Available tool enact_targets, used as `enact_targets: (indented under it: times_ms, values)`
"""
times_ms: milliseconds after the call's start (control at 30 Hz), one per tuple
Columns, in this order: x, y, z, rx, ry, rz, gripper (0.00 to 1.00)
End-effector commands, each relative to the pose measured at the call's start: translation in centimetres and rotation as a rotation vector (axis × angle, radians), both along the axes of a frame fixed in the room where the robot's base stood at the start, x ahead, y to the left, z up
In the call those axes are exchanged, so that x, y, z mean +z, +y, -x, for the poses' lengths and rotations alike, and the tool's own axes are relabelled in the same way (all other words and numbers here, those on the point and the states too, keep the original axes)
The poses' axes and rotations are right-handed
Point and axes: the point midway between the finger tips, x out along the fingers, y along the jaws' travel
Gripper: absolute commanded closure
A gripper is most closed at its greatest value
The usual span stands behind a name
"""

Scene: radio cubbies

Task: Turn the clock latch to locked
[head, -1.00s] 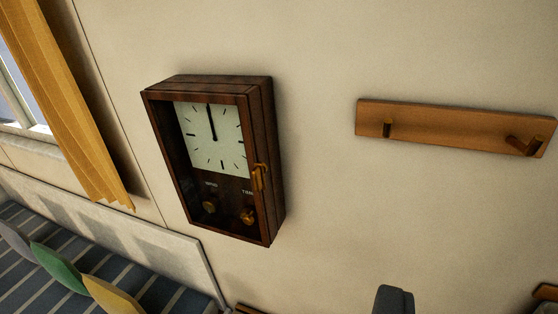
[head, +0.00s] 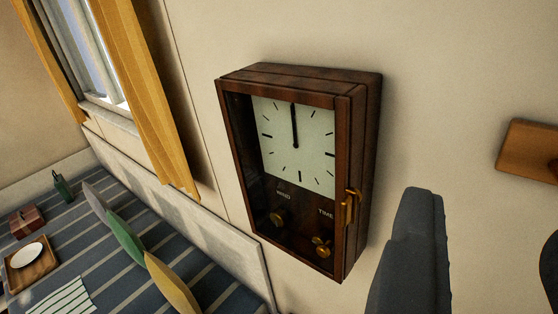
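The wall clock (head: 298,145) is a dark wooden case with a glazed front, a pale dial and brass knobs marked WIND and TIME below it. Its front looks shut. The small brass latch (head: 349,208) sits on the right edge of the front frame, its handle lying roughly along the edge. My gripper (head: 482,245) is at the lower right, to the right of the latch and apart from it. One dark grey finger shows; part of the other shows at the right picture edge. They are wide apart with nothing seen between them.
A wooden hook board (head: 530,150) is on the wall at the right. A yellow curtain (head: 145,95) hangs by the window at the left. Below is a striped bed (head: 95,255) with cushions (head: 125,238) and a tray (head: 30,268). The wall between clock and hook board is bare.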

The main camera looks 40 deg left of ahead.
Motion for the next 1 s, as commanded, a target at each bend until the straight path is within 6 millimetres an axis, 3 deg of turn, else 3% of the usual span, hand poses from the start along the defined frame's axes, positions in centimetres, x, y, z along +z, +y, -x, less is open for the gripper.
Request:
enact_targets:
  times_ms: [33, 200, 267, 433, 700, 800, 1000]
  values:
    - [-0.1, 2.0, -1.0, 0.031, -0.014, -0.030, 0.69]
    - [-2.5, 6.4, -3.5, 0.050, -0.072, -0.111, 0.69]
    - [-3.4, 7.6, -4.0, 0.035, -0.089, -0.131, 0.69]
    - [-7.8, 10.6, -4.4, -0.037, -0.093, -0.139, 0.69]
    - [-14.6, 12.5, -2.0, -0.188, -0.078, -0.020, 0.69]
    - [-16.1, 12.6, -1.0, -0.224, -0.074, 0.029, 0.69]
    - [-17.1, 12.4, -0.4, -0.258, -0.079, 0.074, 0.69]
